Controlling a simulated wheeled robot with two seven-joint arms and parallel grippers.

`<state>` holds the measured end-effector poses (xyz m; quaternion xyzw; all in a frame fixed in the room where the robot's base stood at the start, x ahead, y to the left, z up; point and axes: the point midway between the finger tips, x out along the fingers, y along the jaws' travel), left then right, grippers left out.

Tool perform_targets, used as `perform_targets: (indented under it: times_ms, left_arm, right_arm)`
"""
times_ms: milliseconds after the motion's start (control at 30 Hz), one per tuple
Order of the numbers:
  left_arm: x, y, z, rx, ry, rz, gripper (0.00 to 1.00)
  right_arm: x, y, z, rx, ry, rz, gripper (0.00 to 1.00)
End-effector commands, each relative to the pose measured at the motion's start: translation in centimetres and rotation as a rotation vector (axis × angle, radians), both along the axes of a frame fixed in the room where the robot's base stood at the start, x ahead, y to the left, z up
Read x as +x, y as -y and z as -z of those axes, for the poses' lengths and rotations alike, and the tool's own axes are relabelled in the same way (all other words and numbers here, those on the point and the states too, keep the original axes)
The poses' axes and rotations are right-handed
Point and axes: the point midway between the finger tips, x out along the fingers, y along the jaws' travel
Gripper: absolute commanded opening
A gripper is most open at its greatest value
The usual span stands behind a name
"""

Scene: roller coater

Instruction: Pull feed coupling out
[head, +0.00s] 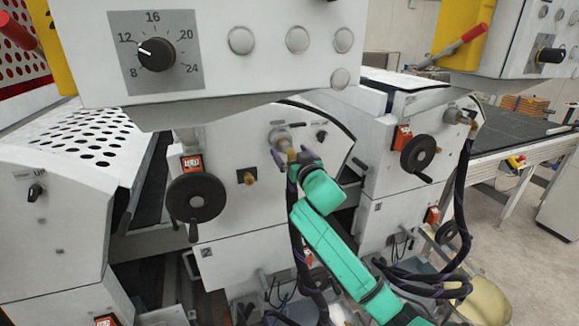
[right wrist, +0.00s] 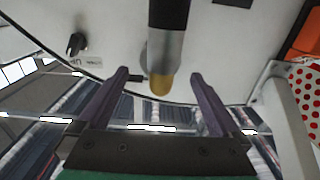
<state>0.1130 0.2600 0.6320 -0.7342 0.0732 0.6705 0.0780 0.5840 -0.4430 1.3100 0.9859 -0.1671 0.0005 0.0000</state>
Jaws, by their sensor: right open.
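The feed coupling (head: 282,138) sits on the white front panel of the middle machine unit, a grey metal fitting with a brass part. My right gripper (head: 283,158) is at it, at the end of the green arm, and hides part of it. In the right wrist view the coupling (right wrist: 165,52) is a grey cylinder with a brass tip and a dark upper part. The two purple fingers of my right gripper (right wrist: 159,73) stand apart, one on each side, with gaps to the coupling. My left gripper is not in view.
A dark hose (head: 299,240) hangs down beside my right arm. A black handwheel (head: 195,198) and a brass fitting (head: 246,177) are to the left. A similar fitting (head: 456,116) with a hose is on the right unit. A dial panel (head: 155,52) overhangs above.

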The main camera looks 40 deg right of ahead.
Motion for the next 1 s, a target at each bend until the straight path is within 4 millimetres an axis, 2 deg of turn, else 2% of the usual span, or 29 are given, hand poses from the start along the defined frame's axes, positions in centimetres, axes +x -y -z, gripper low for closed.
perform_targets:
  times_ms: [200, 1000]
  left_arm:
    - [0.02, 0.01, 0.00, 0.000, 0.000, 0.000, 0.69]
    - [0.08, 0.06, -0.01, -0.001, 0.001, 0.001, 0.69]
  right_arm:
    - [1.33, 0.44, 0.03, 0.000, -0.001, 0.000, 1.00]
    - [1.34, 0.46, 0.05, 0.000, -0.001, 0.000, 1.00]
